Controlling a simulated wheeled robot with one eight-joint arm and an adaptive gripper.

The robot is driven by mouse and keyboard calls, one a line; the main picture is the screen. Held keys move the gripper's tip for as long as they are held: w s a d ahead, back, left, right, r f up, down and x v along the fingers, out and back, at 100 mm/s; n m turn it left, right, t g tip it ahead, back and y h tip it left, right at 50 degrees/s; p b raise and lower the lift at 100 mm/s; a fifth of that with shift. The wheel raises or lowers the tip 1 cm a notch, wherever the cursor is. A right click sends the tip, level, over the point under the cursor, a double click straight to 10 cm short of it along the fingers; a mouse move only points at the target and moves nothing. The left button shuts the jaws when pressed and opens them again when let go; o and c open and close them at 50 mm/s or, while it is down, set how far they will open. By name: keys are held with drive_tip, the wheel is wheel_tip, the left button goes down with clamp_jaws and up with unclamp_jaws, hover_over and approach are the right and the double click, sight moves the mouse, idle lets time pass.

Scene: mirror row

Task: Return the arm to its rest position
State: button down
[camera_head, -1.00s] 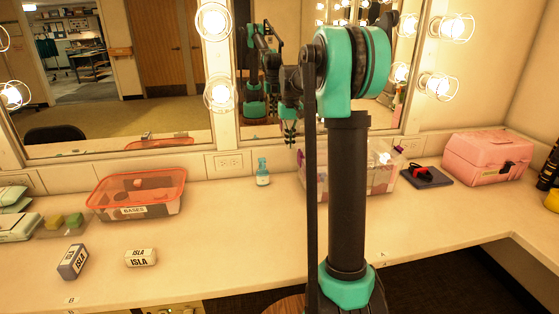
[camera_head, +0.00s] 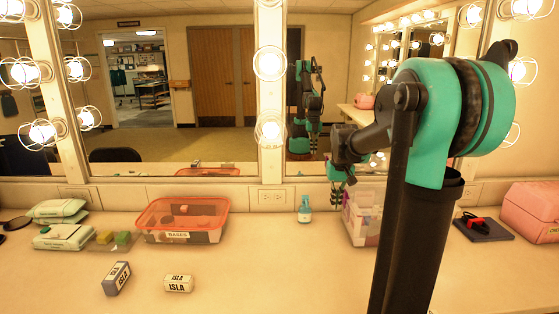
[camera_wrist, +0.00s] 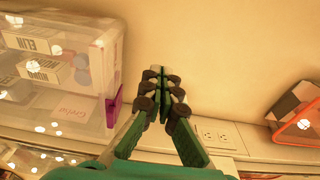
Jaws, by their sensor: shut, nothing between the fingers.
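My arm (camera_head: 410,130) stands large at the right of the head view, bent at a green-and-black joint. My gripper (camera_head: 338,190) hangs at the left end of the forearm, above the counter near the mirror wall. In the wrist view my gripper (camera_wrist: 160,72) has its green fingers shut together at the tips, with nothing between them. The wrist view shows it over the pale wall and counter, apart from the clear storage box (camera_wrist: 60,75) on its left.
The clear box (camera_head: 362,222) stands partly behind my arm. A pink case (camera_head: 532,212) is at right. Lit bulbs (camera_head: 270,64) edge the mirrors.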

drive_tip(key=s+f+t, duration=0.1)
drive_tip(key=s+f, duration=0.4)
drive_tip(key=s, duration=0.3)
drive_tip(key=s+a+f+t, duration=0.1)
drive_tip(key=s+f, duration=0.3)
drive_tip(key=s, duration=0.4)
drive_tip(key=s+a+f, duration=0.1)
drive_tip(key=s+f, duration=0.4)
drive_tip(key=s, duration=0.3)
drive_tip(key=shift+s+f+t, duration=0.3)
drive_tip(key=shift+s+t, duration=0.05)
drive_tip(key=shift+t, duration=0.05)
